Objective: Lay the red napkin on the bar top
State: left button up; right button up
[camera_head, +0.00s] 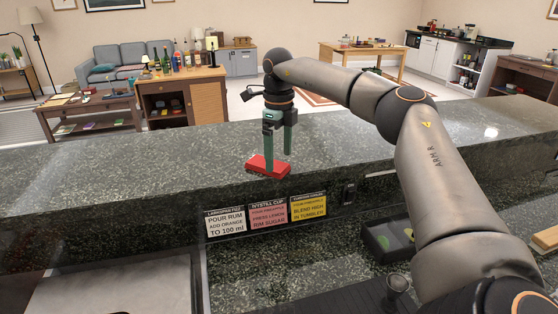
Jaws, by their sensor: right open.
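The red napkin (267,167) shows as a small red block-like stack lying on the dark granite bar top (150,170), close to its front edge. My right gripper (278,160) points down right over the napkin, with its green fingers apart. One fingertip is at the napkin's top and the other is beside its right end; I cannot tell whether they touch it. My left gripper is not in view.
Three recipe cards, white (225,222), red (268,214) and yellow (309,206), are on the bar's front face below the napkin. A dark tray (378,242) with green pieces sits on the lower counter. The raised bar top is otherwise clear.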

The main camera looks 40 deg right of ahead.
aim_at(279, 167)
notch_tip(279, 167, up, 10)
jog(key=shift+p, duration=0.4)
jog(key=shift+f, duration=0.1)
